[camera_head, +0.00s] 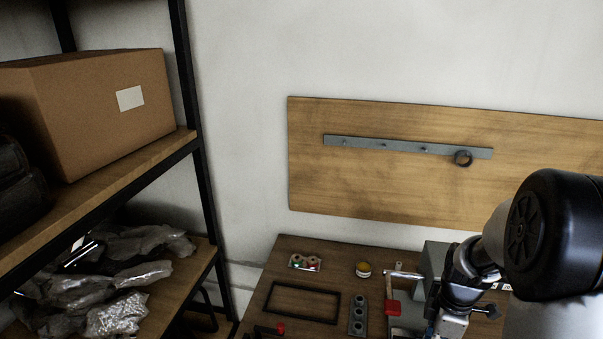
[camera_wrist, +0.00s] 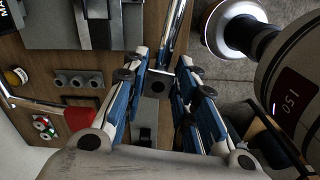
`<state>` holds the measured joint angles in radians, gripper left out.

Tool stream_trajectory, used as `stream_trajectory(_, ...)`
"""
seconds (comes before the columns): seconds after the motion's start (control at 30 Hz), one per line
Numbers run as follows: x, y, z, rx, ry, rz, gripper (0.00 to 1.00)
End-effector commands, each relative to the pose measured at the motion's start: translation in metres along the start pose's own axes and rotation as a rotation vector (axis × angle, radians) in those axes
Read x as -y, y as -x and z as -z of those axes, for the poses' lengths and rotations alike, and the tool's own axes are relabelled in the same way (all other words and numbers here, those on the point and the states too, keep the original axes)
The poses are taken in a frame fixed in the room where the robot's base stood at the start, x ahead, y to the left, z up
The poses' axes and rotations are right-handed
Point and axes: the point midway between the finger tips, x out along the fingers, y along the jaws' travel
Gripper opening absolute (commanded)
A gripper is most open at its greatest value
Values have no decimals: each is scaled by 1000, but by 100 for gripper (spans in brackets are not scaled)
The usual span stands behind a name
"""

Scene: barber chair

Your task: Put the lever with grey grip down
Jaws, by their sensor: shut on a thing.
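In the wrist view, my gripper (camera_wrist: 162,78) has its two blue-padded fingers closed around the dark grey grip (camera_wrist: 156,84) of a lever. The lever's bright metal rod (camera_wrist: 175,32) runs away from the fingers toward the top of the picture. In the head view, my gripper (camera_head: 450,326) is at the bottom edge, by the right side of the table; the grey grip cannot be made out there. A second lever with a red grip (camera_head: 392,307) stands to the left, and its red grip also shows in the wrist view (camera_wrist: 81,118).
The wooden table (camera_head: 285,255) holds a black frame (camera_head: 303,284), a grey block with holes (camera_head: 358,315), a yellow round tin (camera_head: 363,269) and a small tray (camera_head: 304,262). A grey machine body (camera_head: 433,260) stands beside my arm. A shelf with a cardboard box (camera_head: 90,105) is at left.

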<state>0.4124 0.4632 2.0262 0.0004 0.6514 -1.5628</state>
Motion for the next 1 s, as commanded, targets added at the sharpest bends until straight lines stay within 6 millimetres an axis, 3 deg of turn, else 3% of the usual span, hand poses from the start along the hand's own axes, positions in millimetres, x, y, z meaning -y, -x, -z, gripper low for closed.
stream_trajectory(0.27, 8, -17, 51, 0, -316, -1, 0)
stream_trajectory(0.6, 32, -40, 125, 0, -841, 0, 0)
stream_trajectory(0.8, 45, -48, 152, -1, -1056, 0, 0)
stream_trajectory(1.0, 50, -50, 161, -1, -1144, 0, 0)
